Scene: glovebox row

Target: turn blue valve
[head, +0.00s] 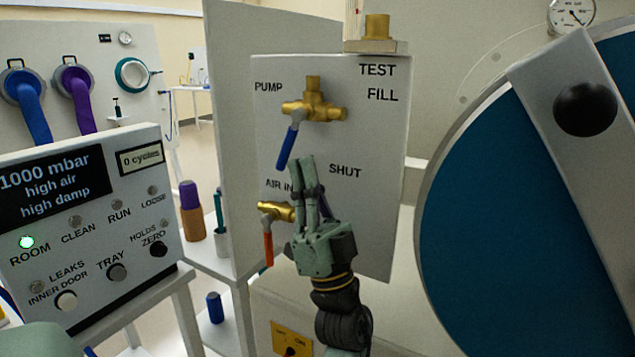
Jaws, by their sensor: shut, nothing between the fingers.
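The blue valve is a brass fitting (313,107) with a blue lever handle (287,149) on the upright grey panel (365,215). The lever hangs down and slightly left from the brass body. PUMP, TEST, FILL and SHUT are lettered around it. My gripper (301,160) is shut and empty, its fingers pointing up. Its fingertips are just right of the lever's lower end in the picture; I cannot tell whether they touch it. My gripper hides part of the panel and the lettering near AIR IN.
A second brass valve (276,211) with a red lever (268,246) sits lower left, close to my gripper. A control box (90,215) stands at left. A large round blue door (510,210) with a grey bar (575,130) fills the right.

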